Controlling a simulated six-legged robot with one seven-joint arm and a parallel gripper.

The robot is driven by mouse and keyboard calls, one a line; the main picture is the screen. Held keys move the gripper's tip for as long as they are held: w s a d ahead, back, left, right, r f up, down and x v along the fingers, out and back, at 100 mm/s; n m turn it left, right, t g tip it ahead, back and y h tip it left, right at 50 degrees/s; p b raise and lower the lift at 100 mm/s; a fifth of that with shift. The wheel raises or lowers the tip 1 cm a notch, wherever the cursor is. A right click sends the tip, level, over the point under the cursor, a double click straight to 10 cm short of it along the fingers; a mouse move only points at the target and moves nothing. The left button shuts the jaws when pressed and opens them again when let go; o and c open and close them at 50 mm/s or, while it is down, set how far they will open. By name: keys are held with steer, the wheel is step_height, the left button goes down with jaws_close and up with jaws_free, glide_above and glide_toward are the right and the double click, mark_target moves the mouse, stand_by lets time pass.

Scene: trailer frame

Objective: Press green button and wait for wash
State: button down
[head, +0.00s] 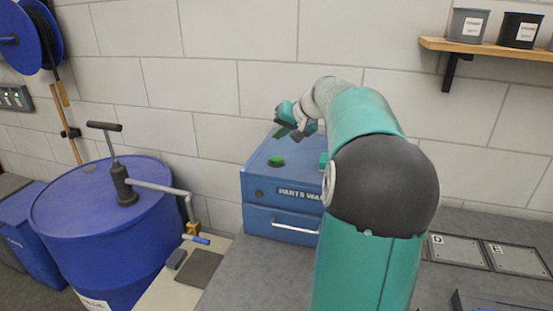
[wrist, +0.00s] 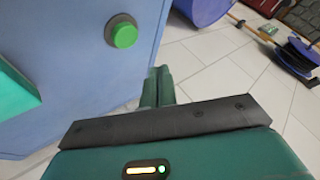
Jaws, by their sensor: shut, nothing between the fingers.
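The green button (head: 276,161) is on top of the blue parts washer (head: 258,180), toward its left side. It also shows in the wrist view as a round green button (wrist: 124,35) in a grey-brown ring. My gripper (head: 291,122) is above the washer top, slightly right of and above the button in the head view. Its fingers (wrist: 160,84) are shut and empty, and in the wrist view their tips appear below and right of the button, apart from it. My arm hides the right part of the washer.
A blue drum (head: 95,235) with a hand pump (head: 122,185) stands left of the washer. A shelf (head: 490,48) with small bins is on the wall at upper right. Labelled plates (head: 458,250) lie on the grey bench at right.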

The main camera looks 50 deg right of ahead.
mark_target(279, 160)
steer(key=shift+w+f, duration=0.1)
steer(key=shift+f, duration=2.25)
steer(key=shift+f, duration=0.4)
steer(key=shift+f, duration=0.55)
stand_by(1.0)
steer(key=shift+r, duration=0.95)
steer(key=shift+r, duration=2.55)
